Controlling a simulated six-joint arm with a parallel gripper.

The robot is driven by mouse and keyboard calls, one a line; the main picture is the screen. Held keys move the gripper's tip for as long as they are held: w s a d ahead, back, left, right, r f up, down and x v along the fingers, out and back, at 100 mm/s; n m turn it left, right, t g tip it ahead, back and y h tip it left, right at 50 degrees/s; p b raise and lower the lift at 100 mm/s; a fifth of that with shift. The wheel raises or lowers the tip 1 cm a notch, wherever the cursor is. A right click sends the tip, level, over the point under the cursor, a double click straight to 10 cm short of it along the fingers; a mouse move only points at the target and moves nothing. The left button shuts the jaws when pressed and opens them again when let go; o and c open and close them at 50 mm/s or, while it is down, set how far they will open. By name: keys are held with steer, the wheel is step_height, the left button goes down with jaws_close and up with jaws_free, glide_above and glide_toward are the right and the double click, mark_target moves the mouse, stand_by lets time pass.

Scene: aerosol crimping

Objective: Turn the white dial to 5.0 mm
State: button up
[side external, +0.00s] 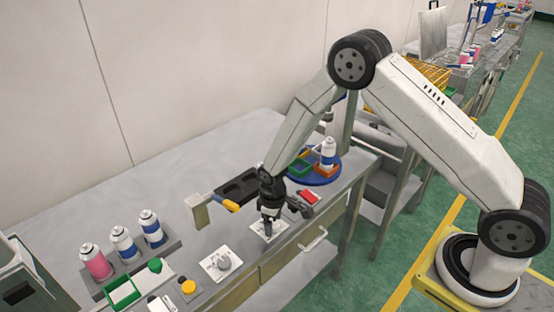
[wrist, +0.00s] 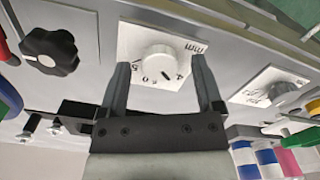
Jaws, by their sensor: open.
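The white dial (wrist: 158,62) sits on a white square plate (wrist: 130,38) printed with "mm" and digits, upside down in the wrist view. A small dark mark shows on the dial's lower right edge; its exact reading is unclear. My gripper (wrist: 159,66) is open, with one finger on each side of the dial and a visible gap on both sides. In the side external view my gripper (side external: 268,214) points down over the plate (side external: 275,231) and hides the dial.
A second plate carries a grey-white knob (side external: 223,262). A black knob (wrist: 48,52) is left in the wrist view. A yellow button (side external: 188,287), a rack with several spray cans (side external: 123,243), a yellow-handled lever (side external: 231,206) and a blue turntable (side external: 299,177) stand nearby.

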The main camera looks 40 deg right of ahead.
jaws_close()
steer(key=shift+m, duration=0.3)
steer(key=m, duration=0.9)
stand_by(0.4)
stand_by(0.4)
jaws_free()
